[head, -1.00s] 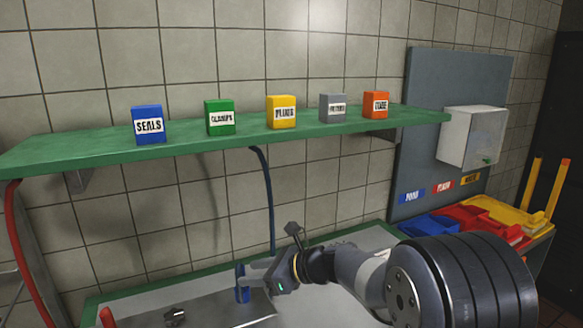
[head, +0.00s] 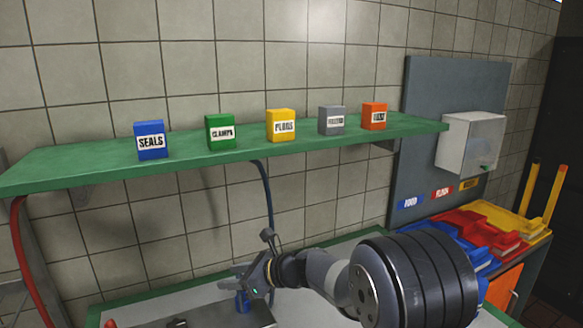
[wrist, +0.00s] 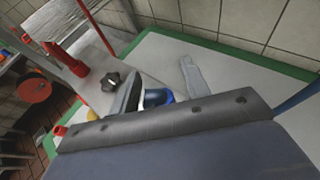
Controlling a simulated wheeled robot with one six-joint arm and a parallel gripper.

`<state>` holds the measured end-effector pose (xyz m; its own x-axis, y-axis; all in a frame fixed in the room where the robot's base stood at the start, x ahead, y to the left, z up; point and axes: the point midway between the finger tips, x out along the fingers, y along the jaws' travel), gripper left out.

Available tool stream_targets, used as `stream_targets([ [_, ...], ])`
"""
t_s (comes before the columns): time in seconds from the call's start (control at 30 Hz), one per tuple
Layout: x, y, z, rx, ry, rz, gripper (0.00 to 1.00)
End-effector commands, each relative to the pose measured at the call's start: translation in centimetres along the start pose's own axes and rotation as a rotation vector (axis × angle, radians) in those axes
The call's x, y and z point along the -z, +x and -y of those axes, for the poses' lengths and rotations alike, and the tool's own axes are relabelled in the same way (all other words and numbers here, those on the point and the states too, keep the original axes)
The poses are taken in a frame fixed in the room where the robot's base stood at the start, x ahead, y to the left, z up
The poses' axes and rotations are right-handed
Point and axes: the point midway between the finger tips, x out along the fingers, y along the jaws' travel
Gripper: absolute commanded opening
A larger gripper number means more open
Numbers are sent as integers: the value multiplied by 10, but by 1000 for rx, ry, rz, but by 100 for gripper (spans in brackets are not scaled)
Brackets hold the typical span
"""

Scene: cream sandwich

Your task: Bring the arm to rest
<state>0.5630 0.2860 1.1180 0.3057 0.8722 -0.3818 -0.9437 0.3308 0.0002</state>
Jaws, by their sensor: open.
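My gripper (head: 226,277) is open and empty above the workbench, at the end of my arm, which reaches in from the lower right of the head view. A small blue cylindrical item (head: 242,303) stands just below the gripper. In the wrist view, the blue item (wrist: 157,97) shows partly behind the dark edge of my gripper, whose fingers (wrist: 160,78) are spread. I cannot tell how large the gap between gripper and item is.
A green shelf (head: 75,168) with several labelled boxes runs along the tiled wall above the arm. A dark knob-like part (wrist: 110,80) lies on the bench. A red hose (head: 30,260) hangs at left.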

Motion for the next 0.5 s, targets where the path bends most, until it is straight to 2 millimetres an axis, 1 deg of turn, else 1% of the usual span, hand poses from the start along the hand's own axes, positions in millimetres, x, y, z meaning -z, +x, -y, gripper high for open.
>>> stream_targets([
  [0.03,-11,-5,0,0,-1,0,44],
  [0.4,-52,-22,0,0,1,0,44],
  [0.5,-60,-25,0,0,0,0,44],
])
